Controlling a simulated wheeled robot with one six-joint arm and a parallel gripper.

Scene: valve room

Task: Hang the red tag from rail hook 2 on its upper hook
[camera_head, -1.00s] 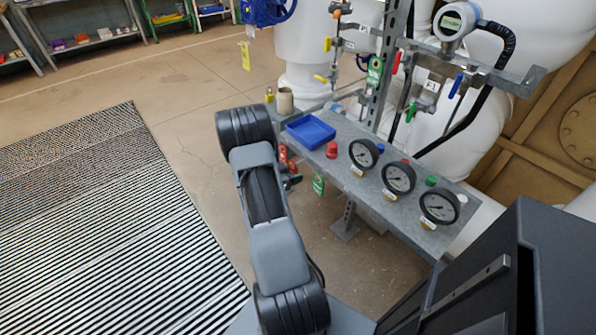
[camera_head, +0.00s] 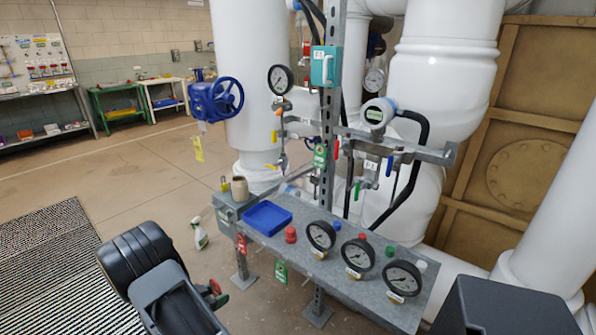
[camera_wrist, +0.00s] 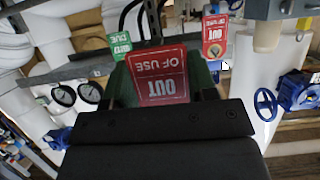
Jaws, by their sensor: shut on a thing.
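A red tag reading "OUT OF USE" (camera_wrist: 160,78) is held between the green-lined jaws of my gripper (camera_wrist: 163,62), filling the middle of the wrist view upside down. In the head view my gripper (camera_head: 215,293) shows at the lower left, in front of the bench; my arm partly hides it, with a bit of red at its end. Another red tag (camera_head: 241,244) hangs on the bench's front edge, also in the wrist view (camera_wrist: 215,36). A green tag (camera_head: 281,272) hangs to its right, also in the wrist view (camera_wrist: 120,44). I cannot make out hook numbers.
The grey bench (camera_head: 337,272) carries a blue tray (camera_head: 267,218), a red knob (camera_head: 290,234) and three gauges (camera_head: 356,256). Behind it stands a post with a green tag (camera_head: 320,155) and valves with coloured levers. A spray bottle (camera_head: 200,236) stands on open floor at left.

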